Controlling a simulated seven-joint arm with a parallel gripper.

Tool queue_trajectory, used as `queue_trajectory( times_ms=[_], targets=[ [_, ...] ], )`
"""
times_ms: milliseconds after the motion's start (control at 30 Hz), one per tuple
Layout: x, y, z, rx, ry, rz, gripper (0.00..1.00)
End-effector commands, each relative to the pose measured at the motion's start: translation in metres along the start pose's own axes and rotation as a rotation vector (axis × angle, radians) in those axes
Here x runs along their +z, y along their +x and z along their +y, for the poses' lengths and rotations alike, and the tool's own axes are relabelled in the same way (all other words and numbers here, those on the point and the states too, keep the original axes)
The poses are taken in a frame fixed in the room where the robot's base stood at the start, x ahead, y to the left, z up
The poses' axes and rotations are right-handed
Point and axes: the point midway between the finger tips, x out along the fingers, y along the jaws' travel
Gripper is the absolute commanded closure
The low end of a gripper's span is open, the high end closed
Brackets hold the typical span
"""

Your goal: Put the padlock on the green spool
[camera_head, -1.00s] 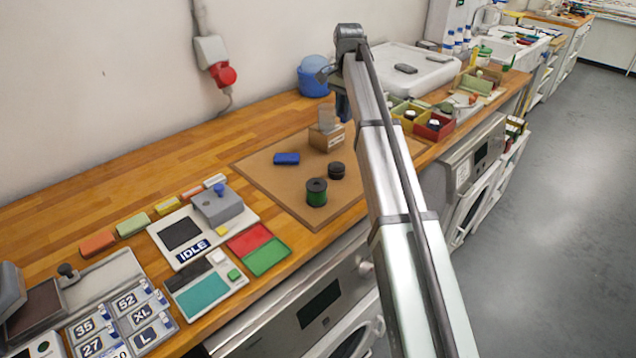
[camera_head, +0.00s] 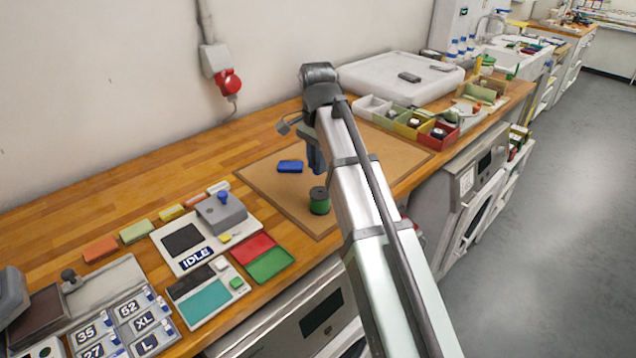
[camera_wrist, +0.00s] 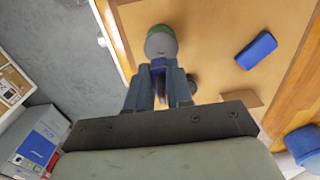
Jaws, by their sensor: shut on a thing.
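The green spool (camera_head: 319,201) stands upright on the brown mat, with a dark top. In the wrist view the spool (camera_wrist: 161,43) is just beyond my fingertips, its round end grey with a green rim. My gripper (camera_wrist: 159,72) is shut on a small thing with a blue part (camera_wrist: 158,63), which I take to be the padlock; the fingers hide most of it. In the head view my gripper (camera_head: 317,160) is above the mat, behind and close to the spool, and the held thing cannot be made out. I cannot tell whether it touches the spool.
A blue block (camera_head: 290,166) lies on the mat (camera_head: 265,184), left of my gripper. A dark round thing (camera_wrist: 192,86) and a cardboard box (camera_wrist: 240,99) are partly hidden behind my gripper. Colored bins (camera_head: 411,124) stand to the right; a stamp station (camera_head: 190,238) is left.

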Motion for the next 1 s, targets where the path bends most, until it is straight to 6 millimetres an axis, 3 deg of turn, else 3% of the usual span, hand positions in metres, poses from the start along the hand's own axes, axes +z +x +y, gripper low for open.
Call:
queue_trajectory(
  times_ms=[100, 567, 1000],
  targets=[
    [0.001, 0.019, 0.001, 0.001, 0.0, -0.001, 1.0],
    [0.0, 0.061, 0.001, 0.001, 0.0, 0.0, 1.0],
    [0.0, 0.067, 0.0, 0.0, 0.0, 0.0, 1.0]
  ],
)
